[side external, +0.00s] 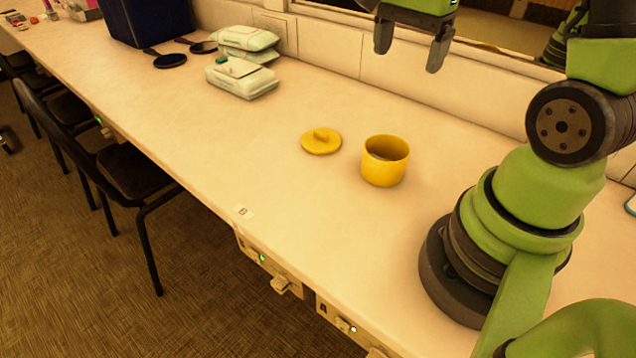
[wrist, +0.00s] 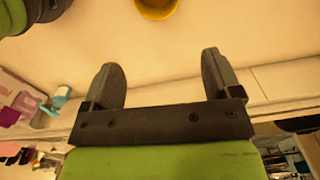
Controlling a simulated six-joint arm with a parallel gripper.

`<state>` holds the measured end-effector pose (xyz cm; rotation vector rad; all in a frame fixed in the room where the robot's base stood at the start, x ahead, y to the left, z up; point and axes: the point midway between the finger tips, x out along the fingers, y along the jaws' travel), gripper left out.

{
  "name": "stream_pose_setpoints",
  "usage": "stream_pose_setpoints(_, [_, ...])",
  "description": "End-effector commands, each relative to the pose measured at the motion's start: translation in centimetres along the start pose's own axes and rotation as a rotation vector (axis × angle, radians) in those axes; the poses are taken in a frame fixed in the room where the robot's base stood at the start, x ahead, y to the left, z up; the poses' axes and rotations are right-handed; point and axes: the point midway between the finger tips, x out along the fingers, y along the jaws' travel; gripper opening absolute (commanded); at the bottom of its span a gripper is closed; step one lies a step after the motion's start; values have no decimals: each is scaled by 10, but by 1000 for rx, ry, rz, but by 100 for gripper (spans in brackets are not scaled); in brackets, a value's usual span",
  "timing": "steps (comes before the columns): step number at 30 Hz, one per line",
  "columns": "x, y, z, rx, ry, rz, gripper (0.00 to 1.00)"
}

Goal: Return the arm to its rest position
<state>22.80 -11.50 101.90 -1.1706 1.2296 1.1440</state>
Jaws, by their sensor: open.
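My gripper (side external: 411,45) is open and empty, raised above the back of the counter with its fingers pointing down. It also shows in the wrist view (wrist: 165,85), with its two dark fingers wide apart and nothing between them. A yellow pot (side external: 384,165) stands upright and uncovered on the counter, below and slightly in front of my gripper. Part of the yellow pot (wrist: 157,8) shows at the top edge of the wrist view. A round yellow lid (side external: 321,141) with a bar handle lies on the counter, to the left of the pot and apart from it.
The long pale counter (side external: 230,155) is clear around the pot and lid. A wall and mirror run along the back. Black chairs (side external: 120,170) stand at the front edge.

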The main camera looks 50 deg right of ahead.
Motion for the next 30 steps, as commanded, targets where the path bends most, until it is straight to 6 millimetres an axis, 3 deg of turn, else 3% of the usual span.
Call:
stream_pose_setpoints(7, [-52, 17, 58, -424, 39, -220, 84])
stream_pose_setpoints(15, [-89, 67, 118, -994, 131, -517, 84])
stream_pose_setpoints(21, [-94, 89, 134, -1204, 183, -636, 84])
stream_pose_setpoints(30, [-95, 92, 136, -1238, 193, -652, 84])
